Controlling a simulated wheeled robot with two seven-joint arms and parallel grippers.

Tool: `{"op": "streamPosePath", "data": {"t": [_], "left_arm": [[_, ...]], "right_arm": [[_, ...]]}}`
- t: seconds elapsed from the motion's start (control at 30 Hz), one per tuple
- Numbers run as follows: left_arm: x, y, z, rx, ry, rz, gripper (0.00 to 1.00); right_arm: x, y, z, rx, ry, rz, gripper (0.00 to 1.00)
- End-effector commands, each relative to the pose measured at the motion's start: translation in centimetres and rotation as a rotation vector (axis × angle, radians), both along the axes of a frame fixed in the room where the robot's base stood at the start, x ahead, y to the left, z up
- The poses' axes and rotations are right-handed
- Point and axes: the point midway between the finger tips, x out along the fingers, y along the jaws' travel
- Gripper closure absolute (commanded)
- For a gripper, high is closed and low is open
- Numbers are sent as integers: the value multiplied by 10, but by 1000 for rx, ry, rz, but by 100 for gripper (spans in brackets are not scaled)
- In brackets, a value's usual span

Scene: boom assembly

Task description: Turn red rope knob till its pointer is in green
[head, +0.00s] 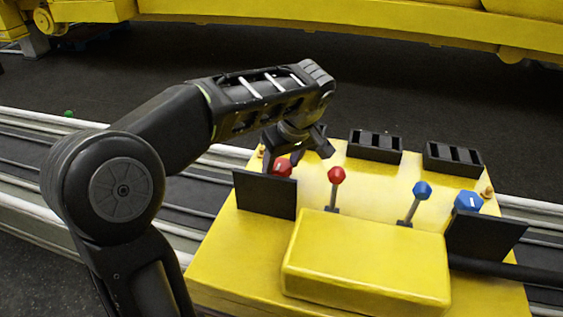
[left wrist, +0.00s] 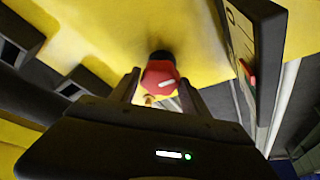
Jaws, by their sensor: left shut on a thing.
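The red rope knob (head: 282,168) sits at the back left of the yellow console (head: 225,250), behind a black upright panel (head: 265,195). In the left wrist view the red knob (left wrist: 160,78) has a white mark and lies between my fingers. My left gripper (head: 292,160) reaches down over the knob and is shut on it; it also shows in the left wrist view (left wrist: 160,88). The panel's face (left wrist: 242,40) shows steeply edge-on in the left wrist view, with a red piece on it. I cannot tell whether the pointer is in green. My right gripper is out of view.
A red-topped lever (head: 336,175) stands right of the knob. A blue-topped lever (head: 422,190), a blue knob (head: 468,201) and a second black panel (head: 485,235) are farther right. Two black slotted boxes (head: 375,146) (head: 453,159) line the back edge.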

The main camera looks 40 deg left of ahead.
Motion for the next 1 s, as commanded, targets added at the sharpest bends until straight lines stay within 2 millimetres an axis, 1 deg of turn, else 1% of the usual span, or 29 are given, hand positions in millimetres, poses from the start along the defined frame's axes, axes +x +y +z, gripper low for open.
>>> {"op": "streamPosePath", "data": {"t": [0.1, 0.37, 0.57, 0.77, 1.0], "left_arm": [[0, 0, 0, 0, 0, 0, 87], [0, 0, 0, 0, -1, -22, 87], [-1, 1, -1, -1, -1, -90, 87], [-2, 2, -1, 0, -2, -218, 87], [-3, 3, 0, -1, -4, -428, 87]], "right_arm": [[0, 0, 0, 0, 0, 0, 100], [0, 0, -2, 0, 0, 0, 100], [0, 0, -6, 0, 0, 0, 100], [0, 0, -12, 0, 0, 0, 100], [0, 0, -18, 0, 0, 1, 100]]}}
